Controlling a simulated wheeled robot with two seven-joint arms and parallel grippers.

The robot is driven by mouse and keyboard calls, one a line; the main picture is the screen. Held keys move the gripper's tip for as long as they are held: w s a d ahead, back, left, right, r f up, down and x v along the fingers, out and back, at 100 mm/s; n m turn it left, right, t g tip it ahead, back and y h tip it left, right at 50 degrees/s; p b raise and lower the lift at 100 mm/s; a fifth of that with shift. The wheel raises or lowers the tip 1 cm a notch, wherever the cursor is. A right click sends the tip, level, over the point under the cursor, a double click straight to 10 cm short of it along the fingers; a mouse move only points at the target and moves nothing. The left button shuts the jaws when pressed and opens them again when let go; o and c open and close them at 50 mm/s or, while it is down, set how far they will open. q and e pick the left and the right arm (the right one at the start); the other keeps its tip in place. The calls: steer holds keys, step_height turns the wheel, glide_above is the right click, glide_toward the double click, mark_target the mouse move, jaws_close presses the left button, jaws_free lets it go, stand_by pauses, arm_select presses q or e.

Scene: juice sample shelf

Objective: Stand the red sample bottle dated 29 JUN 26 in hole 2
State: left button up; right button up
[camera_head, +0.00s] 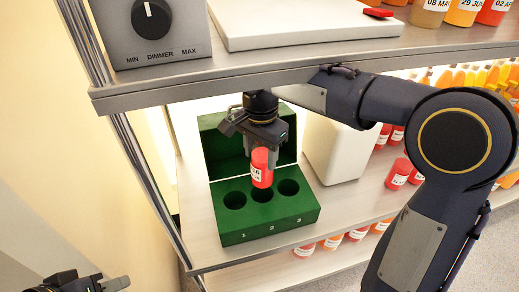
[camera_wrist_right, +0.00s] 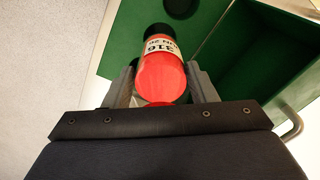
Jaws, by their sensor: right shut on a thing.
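A green box (camera_head: 268,230) stands on the lower shelf with its lid open. Its front holes are marked 1, 2 and 3. My right gripper (camera_head: 262,158) is shut on a red bottle (camera_head: 261,170), held roughly upright over the middle hole, hole 2 (camera_head: 262,194). I cannot tell whether the bottle's lower end has entered the hole. The bottle (camera_wrist_right: 163,78) also shows between the fingers in the right wrist view, its label reading 316 and a partly hidden date ending in 26. Holes 1 (camera_head: 234,200) and 3 (camera_head: 288,187) look empty. My left gripper (camera_head: 118,284) is at the bottom left corner, partly cut off.
A white container (camera_head: 338,150) stands right of the green box. Another red bottle (camera_head: 399,173) stands further right, near several more bottles.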

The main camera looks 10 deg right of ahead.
mark_target(260, 166)
steer(key=shift+f+b, duration=2.25)
steer(key=shift+r+p, duration=0.2)
steer(key=shift+p, duration=0.1)
steer(key=shift+p, duration=0.45)
steer(key=shift+f+b, duration=1.1)
steer(key=shift+f, duration=0.9)
steer(key=shift+p, duration=0.3)
steer(key=shift+f+b, duration=0.95)
steer(key=shift+f, duration=0.75)
steer(key=o, duration=1.3)
